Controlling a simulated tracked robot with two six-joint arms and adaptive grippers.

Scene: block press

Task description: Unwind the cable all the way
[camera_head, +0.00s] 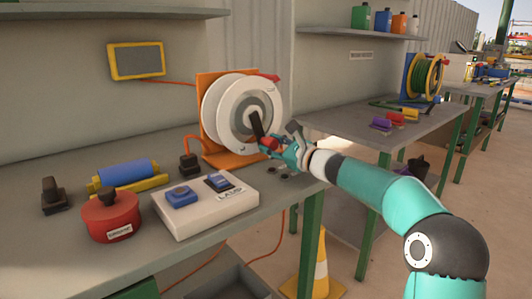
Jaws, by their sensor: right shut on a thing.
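A white cable reel (222,116) stands upright in an orange frame (227,158) on the near grey table. A dark crank with a red knob sits at the reel's hub (256,124). My right gripper (276,145) is at the reel's front, shut on the red crank handle (267,142). Its fingers partly hide the handle. An orange cable (188,142) runs by the left side of the reel near a black plug-like block (190,162). How much cable is wound between the discs is hidden. My left gripper is not in view.
On the near table (50,258) are a white button box (206,207), a red pot-like object (111,217), a blue roller on a yellow stand (127,173) and a black knob (53,195). A yellow-framed screen (136,61) hangs behind. A traffic cone (321,268) stands below.

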